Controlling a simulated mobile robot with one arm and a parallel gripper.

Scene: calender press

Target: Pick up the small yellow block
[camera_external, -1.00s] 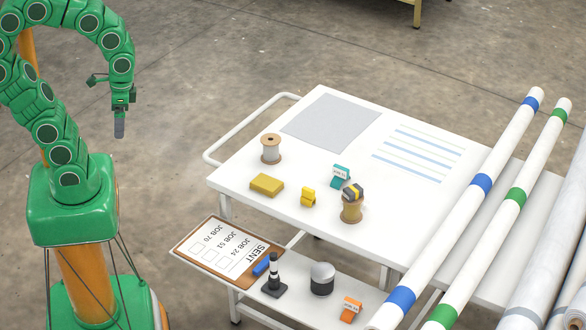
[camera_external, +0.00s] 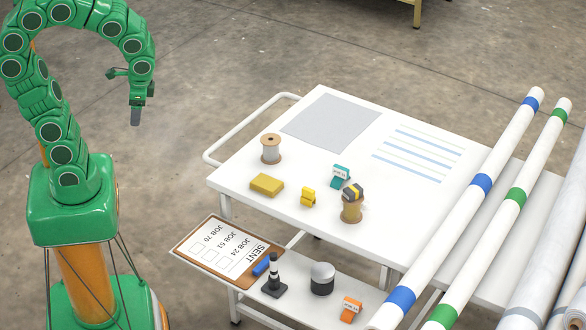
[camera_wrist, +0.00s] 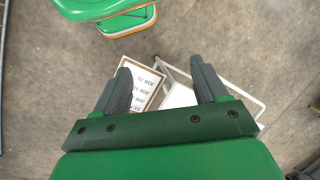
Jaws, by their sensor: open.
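A flat yellow block (camera_external: 267,185) lies on the white cart top (camera_external: 240,178), near its left front edge. A smaller yellow clip-shaped piece (camera_external: 308,197) stands to its right, apart from it. My gripper (camera_external: 136,115) hangs in the air left of the cart, well away from both yellow pieces, fingers pointing down. In the wrist view my gripper (camera_wrist: 160,72) shows two dark fingers spread apart with nothing between them. Neither yellow piece can be made out in the wrist view.
A thread spool (camera_external: 270,149), a teal tag (camera_external: 341,174) and a brown pot with a dark and yellow top (camera_external: 352,208) stand near the yellow pieces. Long white rolls (camera_external: 470,195) lie at right.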

